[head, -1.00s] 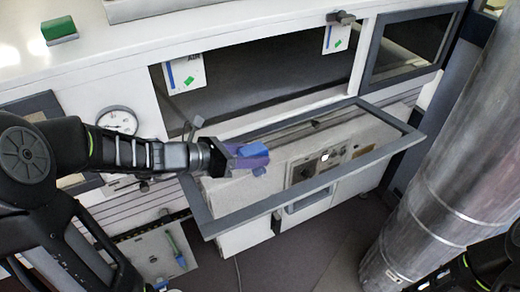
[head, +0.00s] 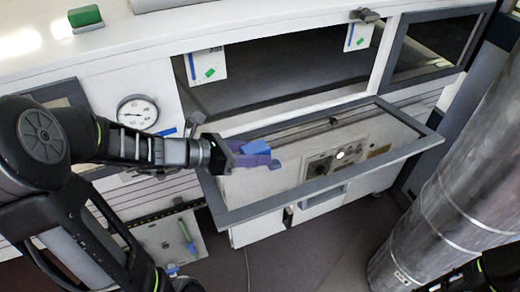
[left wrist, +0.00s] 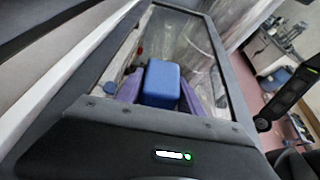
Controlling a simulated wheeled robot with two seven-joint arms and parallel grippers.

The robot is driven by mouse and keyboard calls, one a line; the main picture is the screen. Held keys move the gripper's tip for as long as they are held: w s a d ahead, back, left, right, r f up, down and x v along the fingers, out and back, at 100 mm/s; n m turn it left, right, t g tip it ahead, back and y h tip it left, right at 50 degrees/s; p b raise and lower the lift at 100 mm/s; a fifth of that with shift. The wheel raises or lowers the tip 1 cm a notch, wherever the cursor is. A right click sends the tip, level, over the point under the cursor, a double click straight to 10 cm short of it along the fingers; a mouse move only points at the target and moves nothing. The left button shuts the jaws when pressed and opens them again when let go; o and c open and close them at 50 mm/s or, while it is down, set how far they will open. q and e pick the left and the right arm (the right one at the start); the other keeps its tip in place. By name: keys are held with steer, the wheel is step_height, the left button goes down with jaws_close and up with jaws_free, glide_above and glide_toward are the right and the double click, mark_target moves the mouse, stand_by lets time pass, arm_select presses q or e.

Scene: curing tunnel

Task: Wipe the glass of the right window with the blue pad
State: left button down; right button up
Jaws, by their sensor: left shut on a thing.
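My left gripper (head: 262,157), with purple fingers, is shut on the blue pad (head: 255,147). It holds the pad over the left part of an open grey-framed window (head: 318,192), which sticks out from the tunnel's front. In the left wrist view the pad (left wrist: 161,82) sits between the purple fingers, with this frame and its glass behind; contact with the glass cannot be told. A closed dark window (head: 432,40) with a grey frame is at the upper right, well away from the pad. My right gripper is out of view; only part of that arm shows at the lower right.
The tunnel opening (head: 290,75) is dark, with hanging tags (head: 207,65) at its top edge. A round gauge (head: 137,112) is left of it. A big metal duct (head: 450,190) stands at the right. A green block (head: 85,16) lies on top. Floor shows below.

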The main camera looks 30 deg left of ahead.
mark_target(284, 157)
arm_select(q)
steer(key=shift+s+d, duration=0.75)
steer(key=shift+d, duration=0.15)
steer(key=shift+w+d, duration=0.15)
steer(key=shift+d, duration=0.05)
steer(key=shift+w+d, duration=0.9)
steer(key=shift+w, duration=0.25)
steer(key=shift+w+d+b, duration=0.45)
steer(key=shift+w+d, duration=0.35)
steer(key=shift+w, duration=0.25)
steer(key=shift+w+d+r, duration=0.2)
steer(key=shift+w+d, duration=0.05)
steer(key=shift+w, duration=0.15)
